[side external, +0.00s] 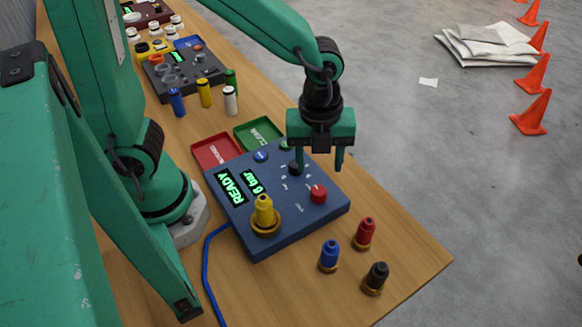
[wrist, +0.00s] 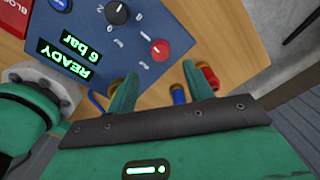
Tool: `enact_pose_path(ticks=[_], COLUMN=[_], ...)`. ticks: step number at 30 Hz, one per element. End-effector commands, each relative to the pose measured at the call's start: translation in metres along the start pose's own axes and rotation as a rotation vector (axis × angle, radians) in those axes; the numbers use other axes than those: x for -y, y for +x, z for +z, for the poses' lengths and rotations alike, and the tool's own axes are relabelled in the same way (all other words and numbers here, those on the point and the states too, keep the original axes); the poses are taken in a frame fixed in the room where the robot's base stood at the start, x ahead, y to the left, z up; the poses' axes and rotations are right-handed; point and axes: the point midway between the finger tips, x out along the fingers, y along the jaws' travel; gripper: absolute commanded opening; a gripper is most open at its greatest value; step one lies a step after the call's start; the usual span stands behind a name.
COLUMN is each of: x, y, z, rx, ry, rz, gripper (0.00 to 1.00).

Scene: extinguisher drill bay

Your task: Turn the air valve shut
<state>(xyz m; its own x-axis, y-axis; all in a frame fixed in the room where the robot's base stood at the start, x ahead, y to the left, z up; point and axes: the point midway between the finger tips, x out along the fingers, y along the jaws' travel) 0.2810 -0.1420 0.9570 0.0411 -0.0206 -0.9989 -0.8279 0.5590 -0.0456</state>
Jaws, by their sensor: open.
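A blue control panel (side external: 240,215) lies on the bench with displays reading READY and 6 bar. It carries a black pointer knob (side external: 295,168) (wrist: 117,12) and a red round knob (side external: 318,194) (wrist: 160,50), with small markings around them. The markings are too small to tell which knob is the air valve. My gripper (side external: 318,168) is open and empty, pointing down above the panel's far right part. In the wrist view my gripper (wrist: 160,75) has its fingertips spread just below the red knob. Contact with either knob is not visible.
A yellow nozzle (side external: 264,212) stands in a brass ring on the panel. Blue (side external: 329,257), red (side external: 365,233) and black (side external: 376,278) nozzles stand in front of it. Red (side external: 213,152) and green (side external: 258,133) trays lie behind. The bench's right edge (side external: 400,208) is close.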

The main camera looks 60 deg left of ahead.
Motion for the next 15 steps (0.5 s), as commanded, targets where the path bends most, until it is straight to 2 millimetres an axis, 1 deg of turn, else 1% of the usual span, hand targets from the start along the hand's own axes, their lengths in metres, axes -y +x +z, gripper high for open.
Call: enact_pose_path(ticks=[5, 8, 15], x=[0.000, 0.000, -0.001], y=[0.003, 0.009, 0.033], z=[0.000, 0.000, 0.000], rx=[0.000, 0.000, 0.000], ry=[-0.002, -0.003, -0.004], rz=[0.001, 0.001, 0.004], gripper=[0.51, 0.51, 0.51])
